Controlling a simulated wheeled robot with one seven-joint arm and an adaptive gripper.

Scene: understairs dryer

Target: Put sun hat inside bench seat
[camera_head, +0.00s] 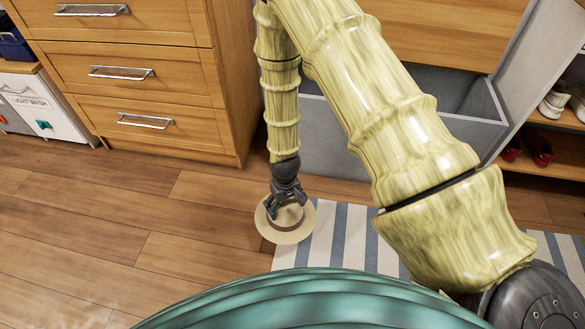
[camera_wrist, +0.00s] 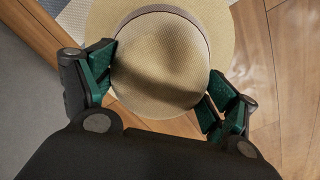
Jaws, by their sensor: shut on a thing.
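The sun hat (camera_head: 273,232) is straw-coloured with a brown band and a round brim. In the head view it is near the left edge of the striped rug, under my gripper (camera_head: 287,205). In the wrist view the hat's crown (camera_wrist: 160,65) sits between the two green-padded fingers of my gripper (camera_wrist: 160,90), which is shut on it. I cannot tell whether the brim touches the floor. The bench seat (camera_head: 335,140) is a grey box behind my arm, and its open inside (camera_head: 440,85) shows below a wooden panel. My arm hides much of it.
A wooden drawer cabinet (camera_head: 150,75) stands left of the bench. A striped rug (camera_head: 345,235) lies before the bench. Shoes (camera_head: 552,104) sit on shelves at right. A light-wash bin (camera_head: 40,105) is at far left. The wooden floor (camera_head: 120,220) at left is clear.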

